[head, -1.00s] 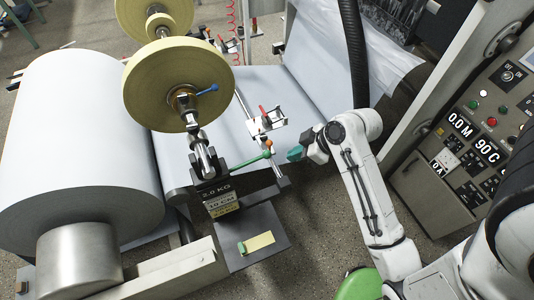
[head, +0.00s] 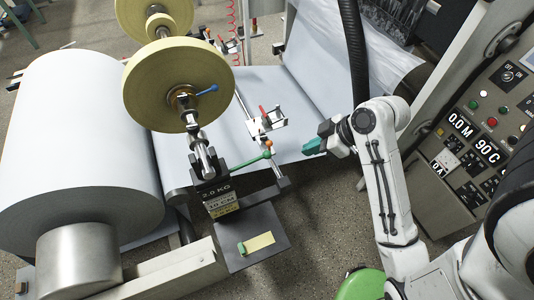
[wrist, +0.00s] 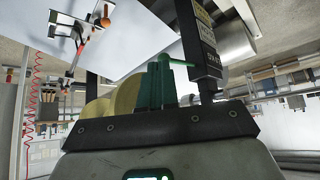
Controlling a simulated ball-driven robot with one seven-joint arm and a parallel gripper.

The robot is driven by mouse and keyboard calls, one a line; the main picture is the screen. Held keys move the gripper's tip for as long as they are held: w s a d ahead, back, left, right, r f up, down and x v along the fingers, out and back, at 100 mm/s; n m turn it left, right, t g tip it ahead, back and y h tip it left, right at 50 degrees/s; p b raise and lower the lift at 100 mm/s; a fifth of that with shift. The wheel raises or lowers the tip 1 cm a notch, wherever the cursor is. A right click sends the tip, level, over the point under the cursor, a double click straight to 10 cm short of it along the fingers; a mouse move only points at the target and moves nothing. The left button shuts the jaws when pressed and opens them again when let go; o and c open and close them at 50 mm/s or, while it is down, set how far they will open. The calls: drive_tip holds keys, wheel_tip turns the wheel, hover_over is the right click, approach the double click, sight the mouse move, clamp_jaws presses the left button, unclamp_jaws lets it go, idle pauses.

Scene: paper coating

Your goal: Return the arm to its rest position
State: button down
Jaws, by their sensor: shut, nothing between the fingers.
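In the wrist view the fingers (wrist: 160,82) stand together at the middle, above the dark gripper body. My white arm reaches up from the lower right and bends at the elbow. The gripper is apart from the lever and the machine in the head view.
A large white paper roll (head: 80,140) and yellow tape rolls (head: 178,92) stand at the left. A control panel (head: 480,140) stands at the right. A black hose (head: 354,50) hangs behind my arm. Bare floor (head: 320,210) lies below the gripper.

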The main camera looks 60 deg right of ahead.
idle(0.3)
drive_tip(key=s+a+f+m+g+h, duration=0.1)
drive_tip(key=s+a+f+m+g, duration=0.1)
drive_tip(key=a, duration=0.5)
drive_tip(key=s+a+f+m+g+h, duration=0.1)
drive_tip(key=s+a+f+m+g, duration=0.1)
drive_tip(key=a+f+g, duration=0.2)
drive_tip(key=a+f, duration=0.3)
drive_tip(key=shift+a+b, duration=0.15)
drive_tip(key=shift+b, duration=0.2)
idle(0.8)
